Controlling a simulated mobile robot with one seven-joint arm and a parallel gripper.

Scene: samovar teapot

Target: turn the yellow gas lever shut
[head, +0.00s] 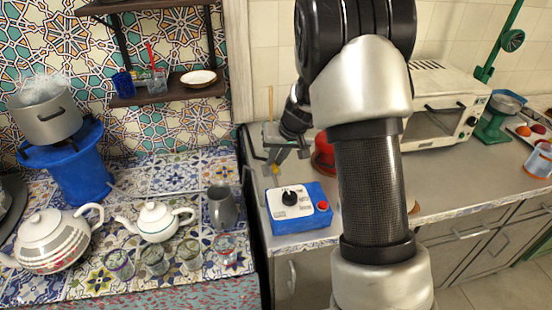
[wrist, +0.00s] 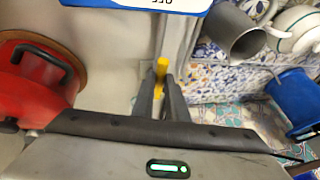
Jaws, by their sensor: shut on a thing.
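The yellow gas lever (wrist: 161,66) shows between my fingertips in the wrist view. A small bit of the lever (head: 275,169) also shows in the head view, behind the blue box. My gripper (wrist: 160,88) is shut on the lever, with one dark finger on each side of it. In the head view my gripper (head: 273,160) hangs above the counter at the gap beside the tiled table. The lever's lower part and whatever it is fixed to are hidden by the fingers, so its full angle cannot be told.
A blue control box (head: 285,225) with a black knob and red button stands in front of my gripper. A red round vessel (wrist: 28,88) with a black handle is close on the left in the wrist view. A grey pitcher (head: 222,208) stands on the tiled table.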

